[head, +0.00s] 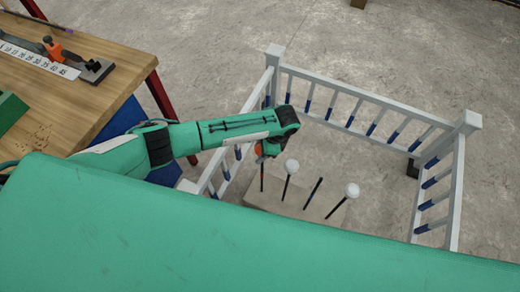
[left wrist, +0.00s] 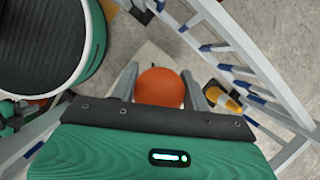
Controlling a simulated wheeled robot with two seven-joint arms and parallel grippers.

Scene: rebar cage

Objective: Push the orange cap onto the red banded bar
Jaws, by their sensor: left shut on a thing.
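My left gripper (left wrist: 160,88) is shut on the orange cap (left wrist: 160,84), which sits between its two grey fingers in the left wrist view. In the head view the orange cap (head: 258,150) shows only partly, under the end of my left arm. A dark bar (head: 262,178) rises just below the cap; I cannot tell whether they touch. A bare dark bar (head: 313,193) stands to the right, between two bars with white caps (head: 291,166) (head: 352,190). No red band can be made out on any bar. My right gripper is not in view.
A white railing (head: 365,97) with blue-banded posts surrounds the bars, which rise from a pale slab (head: 300,208). A wooden table (head: 100,110) with a ruler (head: 40,60) and tools stands at left. An orange and white cone (left wrist: 230,103) shows in the left wrist view.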

